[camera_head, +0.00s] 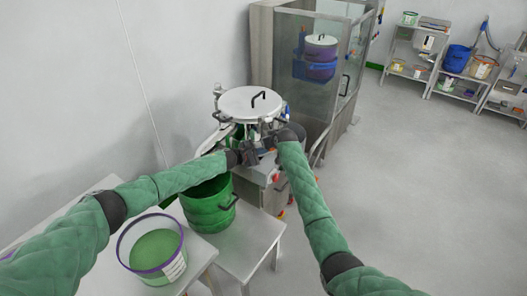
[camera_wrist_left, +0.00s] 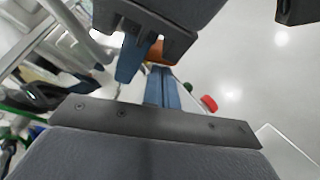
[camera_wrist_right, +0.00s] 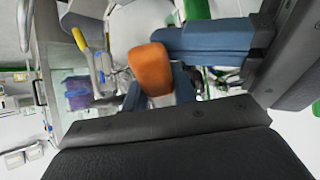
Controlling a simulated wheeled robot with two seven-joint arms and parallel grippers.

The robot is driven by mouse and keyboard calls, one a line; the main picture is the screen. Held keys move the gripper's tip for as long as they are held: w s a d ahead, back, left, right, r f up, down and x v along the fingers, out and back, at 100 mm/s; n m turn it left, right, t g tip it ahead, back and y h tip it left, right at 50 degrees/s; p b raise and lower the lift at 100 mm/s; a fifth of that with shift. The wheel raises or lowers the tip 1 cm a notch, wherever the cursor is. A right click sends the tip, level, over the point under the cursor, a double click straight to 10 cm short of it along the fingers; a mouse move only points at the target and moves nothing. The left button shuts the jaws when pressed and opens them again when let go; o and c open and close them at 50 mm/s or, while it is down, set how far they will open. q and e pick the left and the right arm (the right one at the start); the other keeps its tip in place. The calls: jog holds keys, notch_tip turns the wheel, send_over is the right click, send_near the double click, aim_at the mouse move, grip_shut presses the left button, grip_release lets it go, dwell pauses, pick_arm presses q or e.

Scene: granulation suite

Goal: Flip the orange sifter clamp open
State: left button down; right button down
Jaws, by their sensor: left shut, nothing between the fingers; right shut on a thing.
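The sifter (camera_head: 238,104) stands at the centre of the head view, with a round pale lid and black handle. The orange sifter clamp (camera_wrist_right: 152,70) is large in the right wrist view, between the blue fingers of my right gripper (camera_wrist_right: 172,62), which is shut on it. In the head view my right gripper (camera_head: 276,138) is at the sifter's front, and its fingers are hard to make out. My left gripper (camera_head: 250,154) is shut and empty, close beside the right one. An orange piece (camera_wrist_left: 156,52) shows behind its fingers in the left wrist view.
A green bucket (camera_head: 208,205) and a purple-rimmed tub of green material (camera_head: 154,250) stand on pale tables at front left. A glass-walled cabinet (camera_head: 305,60) with a purple drum stands behind the sifter. Shelves (camera_head: 455,75) line the back right. The floor on the right is clear.

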pick_arm(q)
jog(key=shift+r, duration=0.1)
pick_arm(e)
jog(key=shift+f, duration=0.1)
pick_arm(q)
jog(key=shift+s+d+r, duration=0.25)
jog(key=shift+s+r, duration=0.1)
jog(key=shift+r, duration=0.2)
pick_arm(e)
jog(key=c, duration=1.1)
grip_release()
pick_arm(q)
jog(key=shift+f, duration=0.1)
